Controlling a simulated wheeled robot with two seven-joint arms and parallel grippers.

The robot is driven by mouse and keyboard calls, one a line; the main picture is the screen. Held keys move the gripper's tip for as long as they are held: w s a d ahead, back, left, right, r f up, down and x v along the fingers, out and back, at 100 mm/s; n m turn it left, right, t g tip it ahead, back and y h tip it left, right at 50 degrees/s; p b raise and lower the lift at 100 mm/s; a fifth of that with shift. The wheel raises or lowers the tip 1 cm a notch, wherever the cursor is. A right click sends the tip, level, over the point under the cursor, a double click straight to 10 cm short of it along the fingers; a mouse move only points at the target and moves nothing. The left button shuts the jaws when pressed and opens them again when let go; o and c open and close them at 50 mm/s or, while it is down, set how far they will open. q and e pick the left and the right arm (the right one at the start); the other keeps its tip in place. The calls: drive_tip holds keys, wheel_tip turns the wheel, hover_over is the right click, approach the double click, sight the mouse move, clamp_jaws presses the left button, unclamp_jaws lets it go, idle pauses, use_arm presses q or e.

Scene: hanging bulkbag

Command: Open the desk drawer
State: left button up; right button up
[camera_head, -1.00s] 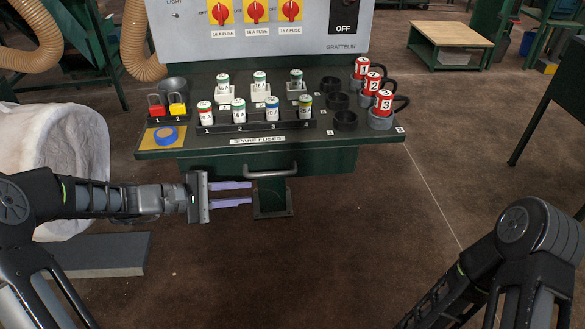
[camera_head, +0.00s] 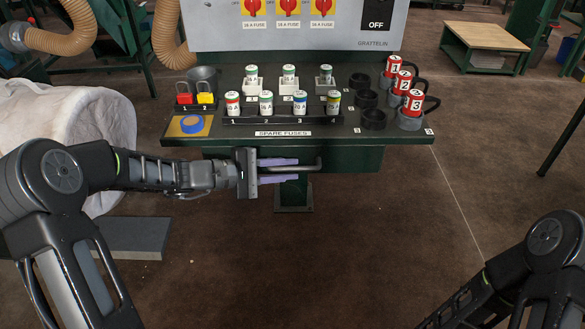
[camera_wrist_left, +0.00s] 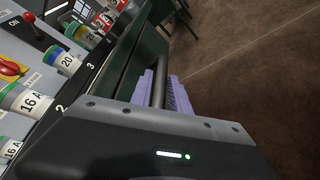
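The green desk drawer (camera_head: 352,159) sits under the tabletop edge below the "SPARE FUSES" label and looks shut. Its grey bar handle (camera_head: 312,167) runs across the drawer front. My left gripper (camera_head: 297,169) is at the handle, with one purple finger above the bar and one below. In the left wrist view the handle (camera_wrist_left: 160,84) lies between the two fingers (camera_wrist_left: 164,92), with a gap visible, so the gripper is open around it. Part of the handle is hidden by the gripper. My right arm shows at the lower right; its gripper is out of view.
A white sack (camera_head: 70,125) stands at the left, a grey slab (camera_head: 135,236) lies below. The floor in front is clear.

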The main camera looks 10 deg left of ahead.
use_arm(q)
drive_tip(key=shift+x, duration=0.8)
drive_tip(key=shift+c, duration=0.5)
clamp_jaws()
idle(0.4)
